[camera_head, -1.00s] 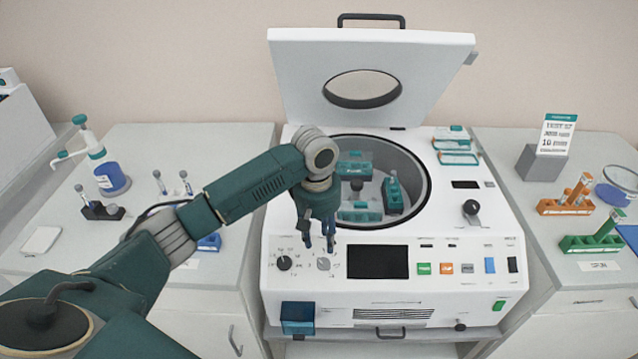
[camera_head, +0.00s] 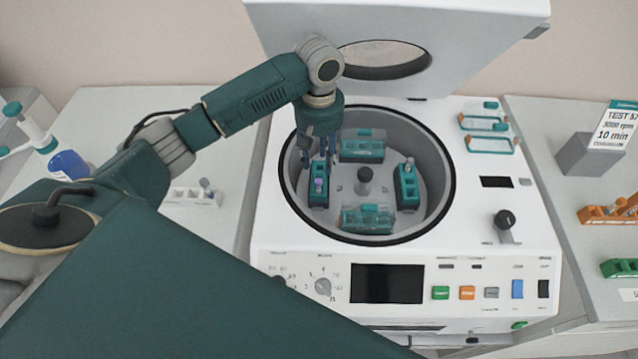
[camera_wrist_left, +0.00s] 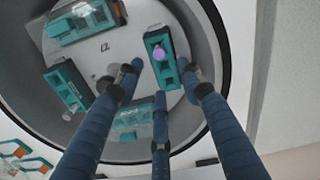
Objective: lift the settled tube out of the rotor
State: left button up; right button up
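The tube (camera_head: 319,184) shows a purple cap and stands in the teal left bucket (camera_head: 318,198) of the rotor (camera_head: 365,182), inside the open centrifuge bowl. My left gripper (camera_head: 318,158) points down over that bucket, just above the tube. In the left wrist view the purple cap (camera_wrist_left: 158,53) shows beyond the spread fingers (camera_wrist_left: 158,85), with clear space around it. The gripper is open and empty. The tube's body is mostly hidden in the bucket. A second, grey-capped tube (camera_head: 410,163) stands in the right bucket (camera_head: 407,188). My right gripper is not in view.
The raised lid (camera_head: 465,65) stands behind the bowl, and the bowl rim (camera_head: 448,185) surrounds the rotor. Teal-framed parts (camera_head: 489,145) lie on the centrifuge top at right. A bench with an orange rack (camera_head: 610,214) and a green rack (camera_head: 620,268) stands at right.

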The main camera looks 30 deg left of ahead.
aim_at(318, 180)
pick_arm(q)
jog(key=f, duration=0.3)
jog(key=shift+s+f, duration=0.15)
jog(key=shift+s, duration=0.1)
notch_tip(318, 180, down, 5)
jog(key=shift+s+d+r+p, duration=0.1)
jog(key=shift+s+p, duration=0.05)
jog(key=shift+p, duration=1.1)
jog(key=shift+f, duration=0.4)
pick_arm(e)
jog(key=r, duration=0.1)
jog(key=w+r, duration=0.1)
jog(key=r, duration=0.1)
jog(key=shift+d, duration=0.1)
pick_arm(q)
jog(key=c, duration=1)
jog(key=shift+o, duration=0.2)
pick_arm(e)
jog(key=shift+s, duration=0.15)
